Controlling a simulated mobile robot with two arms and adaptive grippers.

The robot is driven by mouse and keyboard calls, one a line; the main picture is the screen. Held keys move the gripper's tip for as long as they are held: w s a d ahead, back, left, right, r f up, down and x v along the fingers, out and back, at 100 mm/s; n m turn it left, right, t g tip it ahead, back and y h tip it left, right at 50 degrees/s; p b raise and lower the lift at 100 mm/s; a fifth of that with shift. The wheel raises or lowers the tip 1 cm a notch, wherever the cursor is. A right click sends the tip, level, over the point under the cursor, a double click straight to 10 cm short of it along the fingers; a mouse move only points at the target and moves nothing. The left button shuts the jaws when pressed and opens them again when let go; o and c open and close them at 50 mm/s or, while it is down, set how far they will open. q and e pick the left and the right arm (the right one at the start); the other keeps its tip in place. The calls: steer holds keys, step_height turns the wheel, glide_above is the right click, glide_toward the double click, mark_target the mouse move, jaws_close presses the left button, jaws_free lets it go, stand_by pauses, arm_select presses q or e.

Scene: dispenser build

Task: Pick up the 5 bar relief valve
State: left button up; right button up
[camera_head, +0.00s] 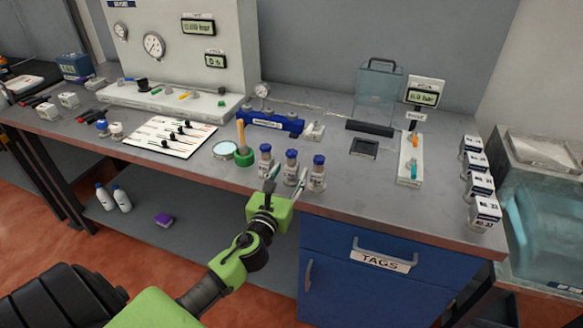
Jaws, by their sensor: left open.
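Three small upright pieces with blue caps and pale labels stand in a row near the table's front edge: a left one (265,158), a middle one (291,165) and a right one (318,173). Their labels are too small to read, so I cannot tell which, if any, is the 5 bar relief valve. My left gripper (288,177) is open, with its fingers pointing at the middle piece from the front. The fingers cover part of its lower body. I see nothing held between them. My right gripper is not in view.
A green holder with a wooden handle (240,139) and a round dish (224,150) stand left of the row. A blue block (270,122) is behind. Several labelled boxes (485,211) line the right edge.

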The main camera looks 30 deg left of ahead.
arm_select(q)
steer(key=x, duration=0.2)
steer(key=shift+w, duration=0.3)
jaws_close()
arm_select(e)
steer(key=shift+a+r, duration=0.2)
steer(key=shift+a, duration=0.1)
